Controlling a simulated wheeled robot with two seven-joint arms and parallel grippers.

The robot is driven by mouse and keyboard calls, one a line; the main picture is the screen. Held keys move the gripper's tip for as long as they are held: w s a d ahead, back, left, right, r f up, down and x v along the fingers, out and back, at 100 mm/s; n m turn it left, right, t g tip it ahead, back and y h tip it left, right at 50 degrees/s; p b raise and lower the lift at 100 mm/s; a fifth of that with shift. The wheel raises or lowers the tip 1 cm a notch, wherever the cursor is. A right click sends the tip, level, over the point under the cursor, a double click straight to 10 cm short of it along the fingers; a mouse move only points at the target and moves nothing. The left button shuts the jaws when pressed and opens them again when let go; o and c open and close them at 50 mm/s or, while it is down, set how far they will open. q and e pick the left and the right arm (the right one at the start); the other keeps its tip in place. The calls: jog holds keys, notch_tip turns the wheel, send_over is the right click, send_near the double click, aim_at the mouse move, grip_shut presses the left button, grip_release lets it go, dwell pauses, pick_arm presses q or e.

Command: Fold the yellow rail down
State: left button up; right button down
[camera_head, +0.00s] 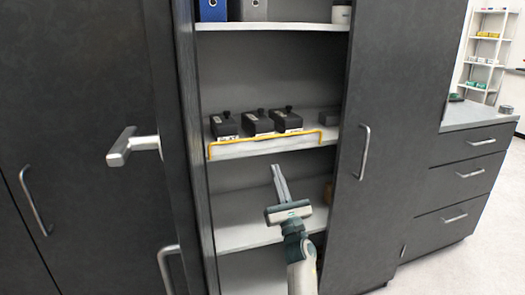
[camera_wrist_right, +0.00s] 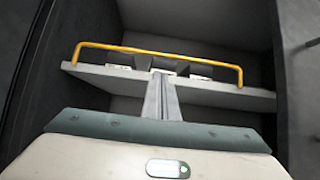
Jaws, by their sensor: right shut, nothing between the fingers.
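The yellow rail (camera_head: 265,142) stands raised along the front edge of the middle shelf inside the open dark cabinet. It also shows in the right wrist view (camera_wrist_right: 160,53), running across the shelf with its ends bent down to the shelf edge. My right gripper (camera_head: 279,172) is below and in front of the rail, pointing up toward it. Its fingers are shut with nothing between them, and they are apart from the rail in the head view. In the right wrist view its fingertips (camera_wrist_right: 162,76) overlap the shelf edge, below the rail. My left gripper does not show.
Several black boxes with knobs (camera_head: 257,122) stand behind the rail on the shelf (camera_head: 225,151). Blue and grey binders (camera_head: 212,10) stand above. The dark door (camera_head: 375,120) with its handle is at the right; a silver handle (camera_head: 130,146) sticks out at the left.

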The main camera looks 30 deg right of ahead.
aim_at(268, 147)
jog(key=shift+w, duration=0.1)
